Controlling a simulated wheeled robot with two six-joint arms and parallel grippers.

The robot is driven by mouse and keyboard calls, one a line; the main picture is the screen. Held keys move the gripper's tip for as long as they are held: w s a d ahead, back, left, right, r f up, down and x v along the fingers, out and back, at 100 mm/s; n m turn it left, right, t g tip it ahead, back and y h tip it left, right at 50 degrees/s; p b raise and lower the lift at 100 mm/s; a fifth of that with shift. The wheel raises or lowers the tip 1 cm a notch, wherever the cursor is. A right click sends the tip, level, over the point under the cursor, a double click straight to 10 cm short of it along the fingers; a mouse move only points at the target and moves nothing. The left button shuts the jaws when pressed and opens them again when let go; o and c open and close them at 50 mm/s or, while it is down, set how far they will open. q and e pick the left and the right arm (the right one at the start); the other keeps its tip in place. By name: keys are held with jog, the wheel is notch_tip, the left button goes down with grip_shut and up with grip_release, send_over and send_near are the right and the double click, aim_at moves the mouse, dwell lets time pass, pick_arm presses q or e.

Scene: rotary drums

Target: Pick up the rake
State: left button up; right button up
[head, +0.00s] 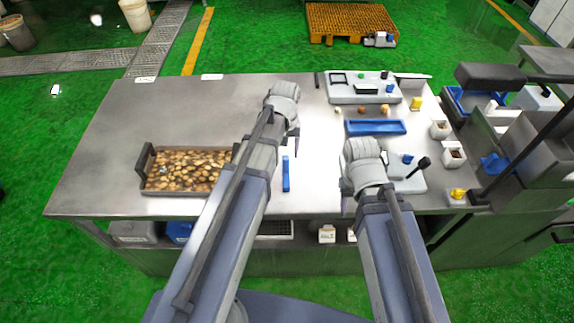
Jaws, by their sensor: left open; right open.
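A slim blue tool (286,174), which looks like the rake, lies on the steel table, pointing roughly away from me. Its fine shape is too small to tell. My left gripper (295,142) is open, pointing down just beyond the tool's far end; my own wrist hides much of it. My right gripper (346,188) is open and empty, to the right of the tool and apart from it. It is partly hidden by my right wrist.
A dark-handled tray (144,170) of brown pieces sits at the table's left, partly behind my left arm. A blue tray (376,128), a grey panel (352,99) and small white containers (440,129) crowd the right. The table's left back (190,110) is clear.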

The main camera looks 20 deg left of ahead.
aim_at(286, 166)
pick_arm(q)
jog(key=shift+f+b, duration=1.25)
jog(key=shift+f, duration=0.05)
jog(key=shift+f, duration=0.1)
notch_tip(286, 166, down, 5)
jog(key=b, duration=0.5)
jog(key=shift+s, duration=0.1)
grip_shut()
